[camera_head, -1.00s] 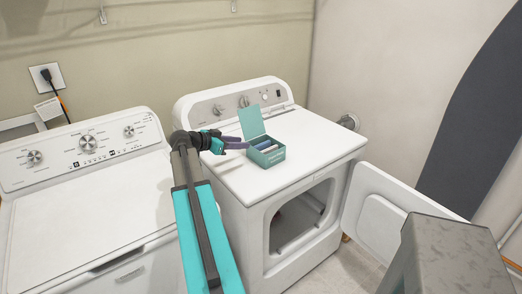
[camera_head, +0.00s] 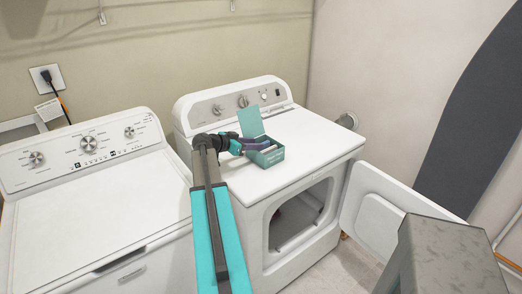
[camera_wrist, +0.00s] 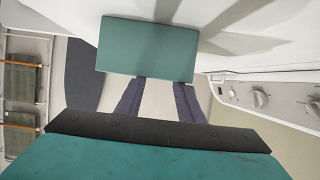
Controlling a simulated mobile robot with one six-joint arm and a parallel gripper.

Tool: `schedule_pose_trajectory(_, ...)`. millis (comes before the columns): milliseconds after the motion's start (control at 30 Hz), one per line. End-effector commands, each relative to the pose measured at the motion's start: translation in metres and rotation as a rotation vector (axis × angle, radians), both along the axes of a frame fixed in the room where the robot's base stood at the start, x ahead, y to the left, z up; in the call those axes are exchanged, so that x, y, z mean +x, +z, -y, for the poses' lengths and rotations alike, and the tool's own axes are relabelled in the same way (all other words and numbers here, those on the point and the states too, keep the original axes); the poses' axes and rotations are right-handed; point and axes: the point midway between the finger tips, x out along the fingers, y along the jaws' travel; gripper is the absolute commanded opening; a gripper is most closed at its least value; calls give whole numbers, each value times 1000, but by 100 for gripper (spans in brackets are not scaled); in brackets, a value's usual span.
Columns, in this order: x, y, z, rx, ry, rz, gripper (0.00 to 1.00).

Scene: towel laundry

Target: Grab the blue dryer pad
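The small teal box (camera_head: 267,158) stands on the dryer top with its lid (camera_head: 251,121) raised. Pale contents show inside it in the head view, but I cannot make out the blue dryer pad, as my gripper covers part of the opening. My gripper (camera_head: 262,146) reaches in from the left, with its fingertips at the box opening. In the wrist view, the teal lid (camera_wrist: 147,48) hides the fingertips of my gripper (camera_wrist: 159,83). The two dark fingers stand apart, with nothing visible held between them.
The box rests on the white dryer (camera_head: 310,145), whose door (camera_head: 375,205) hangs open at the right. A white washer (camera_head: 90,215) stands to the left. The dryer's control panel (camera_head: 240,102) rises behind the box. The dryer top right of the box is clear.

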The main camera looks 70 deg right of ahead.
Motion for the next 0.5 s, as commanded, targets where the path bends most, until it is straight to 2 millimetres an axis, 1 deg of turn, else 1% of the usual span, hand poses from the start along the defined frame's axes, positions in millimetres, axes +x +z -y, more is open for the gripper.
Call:
schedule_pose_trajectory(233,-2,-1,5,0,0,0,34)
schedule_pose_trajectory(500,-12,-13,24,2,0,0,34)
